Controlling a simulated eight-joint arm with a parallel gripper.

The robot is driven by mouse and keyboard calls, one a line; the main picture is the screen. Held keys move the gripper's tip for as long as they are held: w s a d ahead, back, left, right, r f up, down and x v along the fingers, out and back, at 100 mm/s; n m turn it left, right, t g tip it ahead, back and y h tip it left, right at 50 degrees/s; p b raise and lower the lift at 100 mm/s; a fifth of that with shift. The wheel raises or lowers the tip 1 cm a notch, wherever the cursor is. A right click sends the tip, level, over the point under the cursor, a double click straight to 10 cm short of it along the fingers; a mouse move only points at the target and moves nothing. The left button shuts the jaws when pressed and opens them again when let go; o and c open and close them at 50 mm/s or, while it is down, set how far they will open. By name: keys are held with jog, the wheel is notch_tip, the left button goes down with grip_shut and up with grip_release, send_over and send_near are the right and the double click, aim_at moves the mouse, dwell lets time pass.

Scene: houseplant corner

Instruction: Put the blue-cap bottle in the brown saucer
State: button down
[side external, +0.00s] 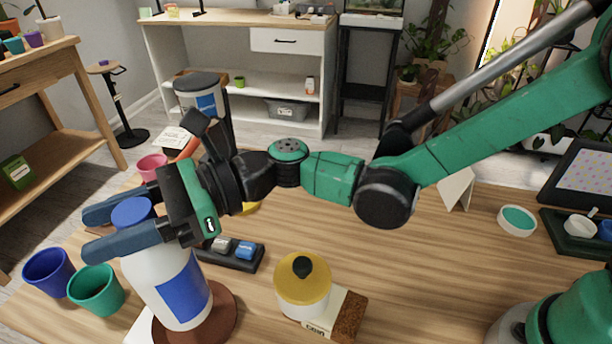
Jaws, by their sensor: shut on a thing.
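The blue-cap bottle (147,279) is white with a blue label and stands out at the front left. My gripper (100,232) is shut on it near the top, one blue-grey finger on each side of the blue cap. The brown saucer (225,312) is a round disc on the table, right below and behind the bottle. The bottle's lower end overlaps the saucer in the picture and hides much of it. I cannot tell whether the bottle's base touches the saucer or hangs just above it.
Blue (48,272) and green (96,290) pots stand left of the bottle. A black tray (247,264) with small blocks lies behind the saucer. A yellow-lidded jar (302,285) stands to the right by a cork-ended block (348,317). The table's right middle is clear.

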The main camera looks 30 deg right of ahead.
aim_at(135, 257)
jog(key=shift+f, duration=2.25)
jog(key=shift+c, duration=1.9)
grip_release()
